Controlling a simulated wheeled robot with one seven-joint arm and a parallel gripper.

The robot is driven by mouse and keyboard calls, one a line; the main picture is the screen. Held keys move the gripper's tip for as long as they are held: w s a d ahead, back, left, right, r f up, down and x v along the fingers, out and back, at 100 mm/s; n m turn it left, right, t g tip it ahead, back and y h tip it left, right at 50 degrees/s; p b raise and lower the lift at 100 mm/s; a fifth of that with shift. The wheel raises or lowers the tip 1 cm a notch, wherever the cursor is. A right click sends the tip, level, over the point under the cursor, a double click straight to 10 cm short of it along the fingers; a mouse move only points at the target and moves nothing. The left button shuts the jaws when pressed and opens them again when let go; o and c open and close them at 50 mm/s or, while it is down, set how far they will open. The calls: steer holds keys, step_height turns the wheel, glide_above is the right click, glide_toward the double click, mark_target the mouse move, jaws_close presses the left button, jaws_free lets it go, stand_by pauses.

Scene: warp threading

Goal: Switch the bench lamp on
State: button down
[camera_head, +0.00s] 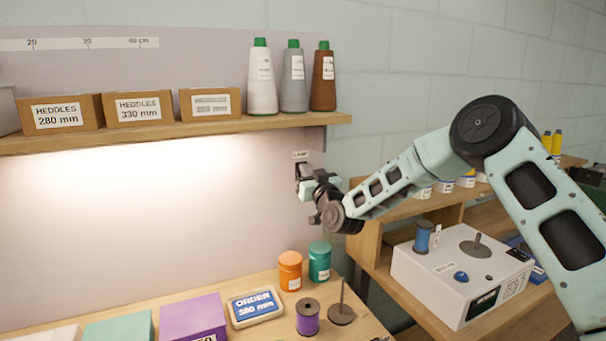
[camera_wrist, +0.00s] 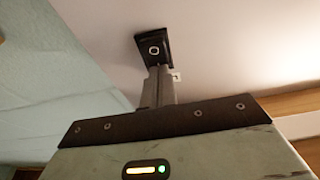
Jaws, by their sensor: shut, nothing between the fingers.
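The lamp switch is a small dark plate (camera_head: 299,172) under a small label (camera_head: 300,155), at the right end of the pale back panel. In the wrist view its black plate (camera_wrist: 145,42) carries a pale ring. My gripper (camera_head: 306,181) is at the switch, fingers shut and empty. In the wrist view the closed fingertips (camera_wrist: 158,70) lie at the plate's lower edge; I cannot tell whether they touch it. The fingers hide part of the plate. A warm bright glow (camera_head: 150,155) lights the panel under the shelf; the lamp itself is hidden.
The shelf (camera_head: 180,133) above holds heddle boxes and three thread cones. Orange (camera_head: 290,270) and teal (camera_head: 319,262) jars stand on the bench below, near a purple spool (camera_head: 308,317) and an upright peg. A white winder (camera_head: 460,275) stands at right, under my arm.

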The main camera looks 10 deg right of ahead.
steer(key=shift+r, duration=0.2)
steer(key=r+b+v, duration=0.1)
steer(key=v, duration=0.5)
steer(key=shift+s+b, duration=0.3)
steer(key=shift+s, duration=0.2)
steer(key=s+a+f+n+g+y, duration=0.1)
steer(key=s+a+f+n+g, duration=0.2)
steer(key=s+a+g, duration=0.35)
steer(key=s+a+f+n+g+y, duration=0.2)
steer(key=s+a+g, duration=0.2)
steer(key=s+a, duration=0.55)
steer(key=s+d+f+g+h, duration=0.1)
steer(key=s+d+g+h, duration=0.1)
steer(key=s, duration=0.9)
steer(key=s+d+f+g+h, duration=0.1)
steer(key=s+d+g, duration=0.3)
steer(key=s, duration=0.7)
steer(key=s+d+f+g+h, duration=0.1)
steer(key=s+d+g+h, duration=0.2)
steer(key=s, duration=0.8)
steer(key=shift+s+f+g, duration=0.25)
steer(key=shift+f+g, duration=0.15)
steer(key=shift+g, duration=0.05)
